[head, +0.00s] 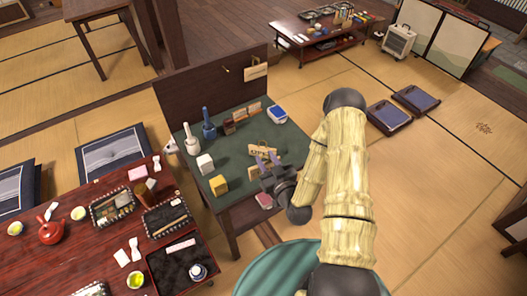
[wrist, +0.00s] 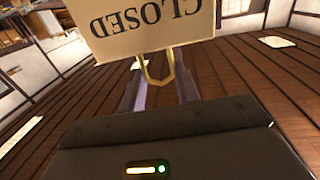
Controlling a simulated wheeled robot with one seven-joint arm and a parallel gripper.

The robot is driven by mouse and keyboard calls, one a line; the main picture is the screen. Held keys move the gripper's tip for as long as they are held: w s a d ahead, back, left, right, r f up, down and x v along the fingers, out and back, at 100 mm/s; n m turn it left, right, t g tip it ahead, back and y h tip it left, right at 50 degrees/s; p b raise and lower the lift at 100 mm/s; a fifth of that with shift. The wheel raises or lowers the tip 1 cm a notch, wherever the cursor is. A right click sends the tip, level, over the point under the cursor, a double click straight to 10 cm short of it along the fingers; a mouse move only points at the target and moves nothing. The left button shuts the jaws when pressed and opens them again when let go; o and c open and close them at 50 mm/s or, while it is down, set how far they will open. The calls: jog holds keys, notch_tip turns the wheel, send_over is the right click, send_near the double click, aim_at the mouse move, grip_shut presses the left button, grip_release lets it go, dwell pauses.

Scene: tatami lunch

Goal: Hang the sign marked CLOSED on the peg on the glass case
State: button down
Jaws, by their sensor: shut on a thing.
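The sign marked CLOSED (wrist: 150,25) shows upside down at the top of the wrist view, a pale board with dark letters and its top edge cut off. Its tan cord loop (wrist: 148,76) runs between the fingers of my gripper (wrist: 160,88), which is shut on it. In the head view my gripper (head: 268,160) is over the green-topped table. A pale sign (head: 263,147) shows at its fingertips; the lettering is too small to read surely. A small peg-like piece (head: 227,70) is on the dark upright board. I cannot make out a glass case.
Another pale sign (head: 256,70) hangs at the board (head: 205,85). A red table (head: 75,245) with tableware stands at left.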

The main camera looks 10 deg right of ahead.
jog(key=shift+w+d+f+m+h, duration=0.1)
jog(key=shift+d+f+m+h, duration=0.15)
jog(key=shift+f, duration=0.25)
jog(key=shift+w+d+f+m+h, duration=0.15)
jog(key=shift+d+f+h, duration=0.1)
jog(key=shift+f, duration=0.2)
jog(key=d+h, duration=0.1)
jog(key=w+d+f+m+h, duration=0.1)
jog(key=w+d+m+t+h, duration=0.1)
jog(key=shift+f, duration=0.35)
jog(key=shift+w+d+h, duration=0.15)
jog(key=shift+d+h, duration=0.1)
jog(key=shift+h, duration=0.15)
jog(key=shift+a, duration=0.1)
